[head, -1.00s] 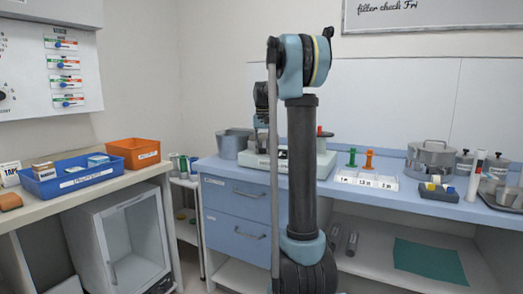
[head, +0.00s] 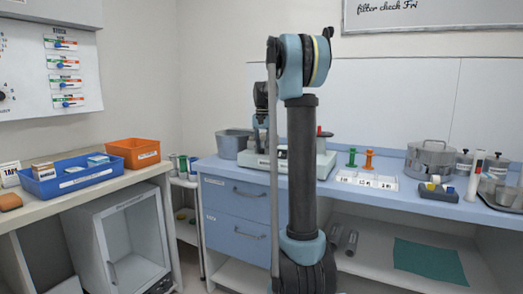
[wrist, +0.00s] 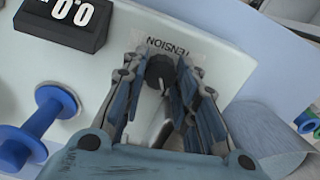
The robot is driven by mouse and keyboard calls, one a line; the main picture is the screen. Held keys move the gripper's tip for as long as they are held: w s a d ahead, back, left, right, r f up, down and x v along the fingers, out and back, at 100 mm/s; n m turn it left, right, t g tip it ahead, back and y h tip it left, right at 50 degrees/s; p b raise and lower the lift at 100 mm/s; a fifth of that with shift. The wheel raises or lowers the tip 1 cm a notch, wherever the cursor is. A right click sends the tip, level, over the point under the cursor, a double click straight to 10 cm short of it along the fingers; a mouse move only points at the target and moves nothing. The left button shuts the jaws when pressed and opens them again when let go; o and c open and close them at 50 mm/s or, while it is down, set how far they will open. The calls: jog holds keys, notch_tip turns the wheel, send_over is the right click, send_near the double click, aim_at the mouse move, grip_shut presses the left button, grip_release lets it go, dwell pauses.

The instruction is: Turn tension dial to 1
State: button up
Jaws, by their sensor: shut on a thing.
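The tension dial (wrist: 161,68) is a small black knob with a pale pointer mark, on a pale machine face (wrist: 115,45) beside the upside-down word TENSION. In the wrist view my gripper (wrist: 163,82) has its two fingers on either side of the knob and is shut on it. The pointer mark shows on the knob's lower side in that picture; the number it points to cannot be read. In the head view the white machine (head: 327,160) stands on the blue counter, and my arm hides its middle, the dial and most of my gripper.
A black display (wrist: 65,18), upside down and partly cut off, seems to read 0.0. A blue spool (wrist: 57,101) sits near my gripper in the wrist view. Green (head: 351,158) and orange (head: 368,160) spools, a lidded pot (head: 430,160) and a metal container (head: 233,144) stand on the counter.

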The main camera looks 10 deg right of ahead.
jog(key=shift+w+a, duration=0.1)
jog(key=o, duration=1.1)
jog(key=shift+r, duration=0.15)
notch_tip(320, 180, up, 12)
jog(key=shift+f, duration=0.2)
jog(key=s+f+n+t, duration=0.1)
jog(key=s+f, duration=0.6)
jog(key=s, duration=0.5)
jog(key=s+f+n, duration=0.2)
jog(key=s+f, duration=0.5)
jog(key=s, duration=0.4)
jog(key=s+f+n+t, duration=0.1)
jog(key=s+f, duration=0.6)
jog(key=s, duration=0.5)
jog(key=s+f, duration=0.3)
jog(key=f, duration=0.1)
jog(key=s+f+n, duration=0.1)
jog(key=s+f, duration=0.2)
jog(key=f, duration=0.1)
jog(key=s+f+n, duration=0.1)
jog(key=s+f, duration=0.2)
jog(key=f, duration=0.2)
jog(key=shift+s+a, duration=0.1)
jog(key=shift+s, duration=0.15)
